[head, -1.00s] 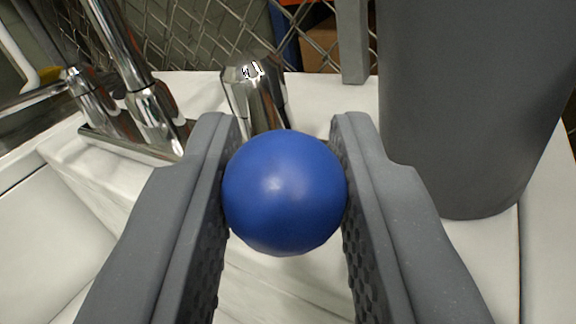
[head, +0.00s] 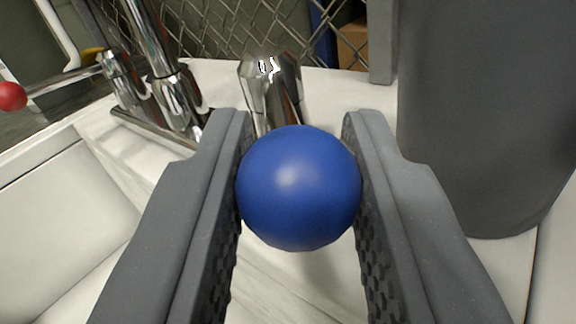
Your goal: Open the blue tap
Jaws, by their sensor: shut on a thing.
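The blue tap's round blue knob (head: 299,188) is in the middle of the head view, between the two grey fingers of my gripper (head: 300,185). The fingers are shut on it, one pressing each side. Behind it stands a chrome tap post (head: 270,88); the link between post and knob is hidden by the knob. A red knob (head: 12,96) shows at the left edge, at the end of a chrome lever.
Chrome pipes and fittings (head: 178,95) stand on a plate at the upper left. A white sink basin (head: 70,215) lies at the left. A large grey cylinder (head: 480,120) stands close at the right. A wire fence (head: 250,30) is behind.

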